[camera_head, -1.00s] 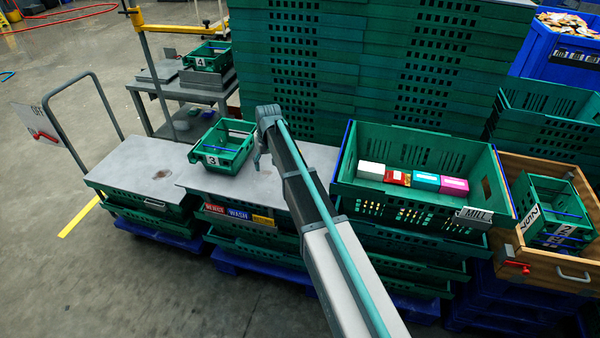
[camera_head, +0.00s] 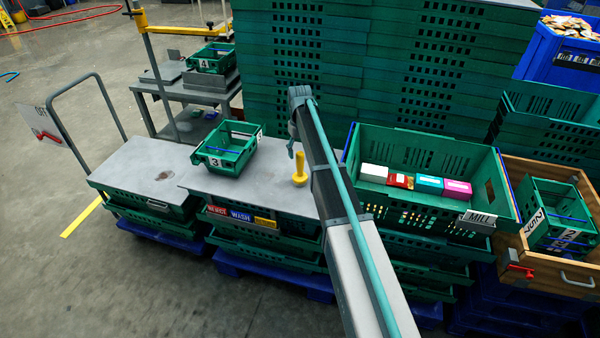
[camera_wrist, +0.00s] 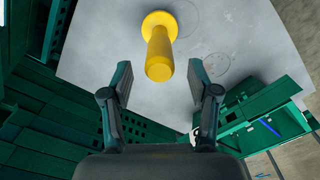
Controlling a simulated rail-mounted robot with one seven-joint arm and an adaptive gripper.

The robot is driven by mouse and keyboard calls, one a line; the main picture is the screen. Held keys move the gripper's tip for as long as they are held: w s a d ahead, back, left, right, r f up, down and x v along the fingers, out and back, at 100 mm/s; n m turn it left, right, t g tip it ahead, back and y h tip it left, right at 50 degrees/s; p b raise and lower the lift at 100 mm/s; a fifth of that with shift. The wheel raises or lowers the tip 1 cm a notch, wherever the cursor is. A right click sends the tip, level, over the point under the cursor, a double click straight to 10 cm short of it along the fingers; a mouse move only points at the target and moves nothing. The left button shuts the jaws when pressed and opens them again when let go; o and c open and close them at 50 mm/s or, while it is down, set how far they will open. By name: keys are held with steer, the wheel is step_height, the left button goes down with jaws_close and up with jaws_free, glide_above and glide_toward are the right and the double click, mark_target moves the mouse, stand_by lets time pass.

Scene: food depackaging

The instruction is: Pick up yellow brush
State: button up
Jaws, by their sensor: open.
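The yellow brush (camera_head: 299,170) stands upright on the grey tabletop (camera_head: 262,183), handle up, just left of my arm in the head view. In the wrist view the brush (camera_wrist: 160,45) shows its round base farther off and its handle end towards me. My gripper (camera_wrist: 158,75) is open, its two dark fingers apart. The handle end lies in line with the gap between the fingertips, and nothing is held. In the head view only part of my gripper (camera_head: 293,143) shows, above and behind the brush.
A green crate marked 3 (camera_head: 228,160) stands on the same tabletop, left of the brush; it shows at the right in the wrist view. A large green crate labelled MILL (camera_head: 420,206) holding several boxes stands to the right. Stacked green crates rise behind.

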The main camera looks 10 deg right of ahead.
mark_target(300, 159)
steer(key=shift+f+p, duration=0.85)
steer(key=shift+f, duration=1.6)
jaws_close()
steer(key=shift+r, duration=0.1)
